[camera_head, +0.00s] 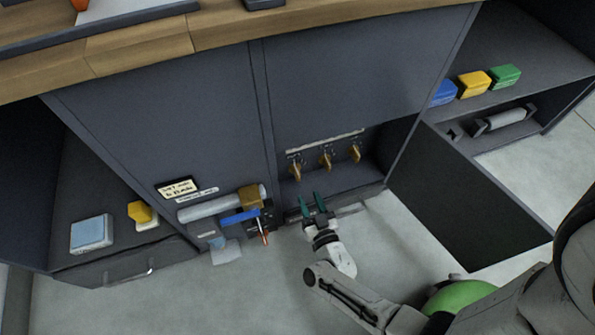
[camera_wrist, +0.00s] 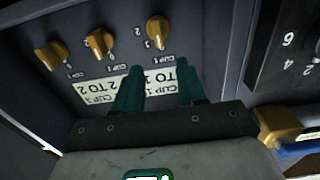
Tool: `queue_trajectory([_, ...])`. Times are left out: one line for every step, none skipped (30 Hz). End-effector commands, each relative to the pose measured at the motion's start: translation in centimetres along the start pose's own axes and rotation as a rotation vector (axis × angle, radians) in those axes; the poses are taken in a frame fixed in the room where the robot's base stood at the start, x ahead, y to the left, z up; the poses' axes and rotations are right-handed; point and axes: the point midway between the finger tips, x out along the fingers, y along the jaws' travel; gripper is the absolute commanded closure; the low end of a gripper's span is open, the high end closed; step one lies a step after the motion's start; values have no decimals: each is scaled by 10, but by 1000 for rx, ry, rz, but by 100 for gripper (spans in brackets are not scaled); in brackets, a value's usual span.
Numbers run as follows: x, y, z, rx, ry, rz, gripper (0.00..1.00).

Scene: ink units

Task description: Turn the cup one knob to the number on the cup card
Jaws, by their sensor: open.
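Three brass knobs sit in a row in the open cabinet bay. The cup one knob appears to be the left one (camera_head: 295,170) in the head view and the right one (camera_wrist: 157,29) in the inverted wrist view. The others are the middle knob (camera_head: 326,158) and the far knob (camera_head: 355,153). The cup card is a white strip (camera_head: 325,142) above the knobs; in the wrist view the strip (camera_wrist: 93,89) is upside down and partly hidden by my fingers, so I cannot read it all. My gripper (camera_head: 313,204) is open and empty, apart from the knobs; its teal fingers (camera_wrist: 160,88) show.
A white roll (camera_head: 212,206), a blue-handled item (camera_head: 240,216) and a brown block (camera_head: 249,196) lie left of my gripper. A dark open door (camera_head: 470,205) stands at right. Blue, yellow and green blocks (camera_head: 474,84) sit on the right shelf.

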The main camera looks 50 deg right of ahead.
Motion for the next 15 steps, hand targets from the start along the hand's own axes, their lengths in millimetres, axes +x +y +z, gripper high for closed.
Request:
queue_trajectory([9,0,1,1,4,2,60])
queue_trajectory([15,0,1,1,4,2,60])
queue_trajectory([22,0,1,1,4,2,60])
queue_trajectory([28,0,2,1,4,2,60])
queue_trajectory([34,0,1,1,5,2,60])
queue_trajectory([41,0,1,1,4,2,60])
queue_trajectory([46,0,1,1,4,2,60])
queue_trajectory([52,0,1,1,5,2,60])
queue_trajectory([59,0,2,0,4,1,60])
queue_trajectory([64,0,2,0,3,1,60])
queue_trajectory([68,0,1,0,4,1,60])
queue_trajectory([74,0,1,0,3,1,60])
queue_trajectory([77,0,2,0,2,1,60])
queue_trajectory([80,0,2,-1,2,1,60])
queue_trajectory([84,0,1,-1,2,1,60])
